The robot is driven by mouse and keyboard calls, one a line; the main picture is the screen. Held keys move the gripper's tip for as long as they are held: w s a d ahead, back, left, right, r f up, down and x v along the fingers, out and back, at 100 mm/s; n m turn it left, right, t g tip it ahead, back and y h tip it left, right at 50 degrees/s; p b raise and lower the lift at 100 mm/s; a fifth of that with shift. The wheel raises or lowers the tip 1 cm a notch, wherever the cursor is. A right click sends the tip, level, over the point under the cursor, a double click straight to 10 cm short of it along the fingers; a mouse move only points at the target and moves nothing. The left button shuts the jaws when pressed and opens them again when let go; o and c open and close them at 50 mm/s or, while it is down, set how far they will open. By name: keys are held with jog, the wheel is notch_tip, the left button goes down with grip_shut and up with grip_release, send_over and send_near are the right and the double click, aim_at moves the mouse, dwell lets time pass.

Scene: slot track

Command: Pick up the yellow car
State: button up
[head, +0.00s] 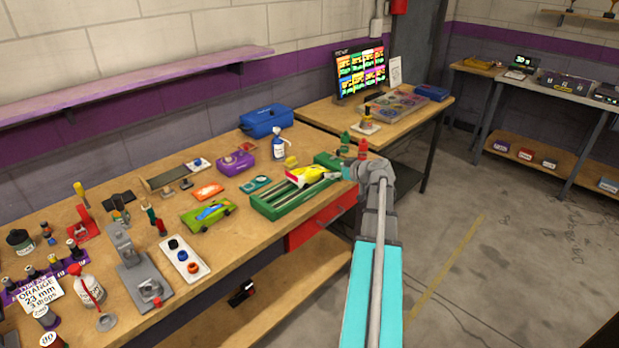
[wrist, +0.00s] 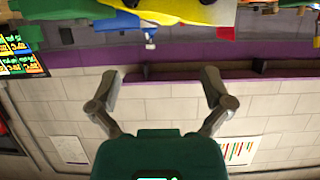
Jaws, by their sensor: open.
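The yellow car (head: 309,175) has a white patch on its body and sits on the green slotted stand (head: 272,205) at the bench's front edge. My gripper (head: 338,186) is just right of the car, small and partly covered by my own wrist. In the wrist view my gripper (wrist: 161,84) is open with nothing between its fingers. That view is upside down, and a yellow body, likely the car (wrist: 190,11), is cut off at its top edge, apart from the fingers.
Green and red bottles (head: 362,149) stand close behind my gripper. A white bottle (head: 278,147) and blue toolbox (head: 267,121) are behind the stand. Open floor is at right.

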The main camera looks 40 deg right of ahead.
aim_at(311, 168)
jog(key=b+x, duration=0.2)
jog(key=x, duration=0.5)
jog(key=shift+b+x, duration=1.1)
jog(key=shift+x, duration=1.5)
jog(key=shift+a, duration=0.15)
jog(key=c, duration=1.2)
jog(key=shift+r, duration=0.2)
jog(key=shift+c, duration=0.2)
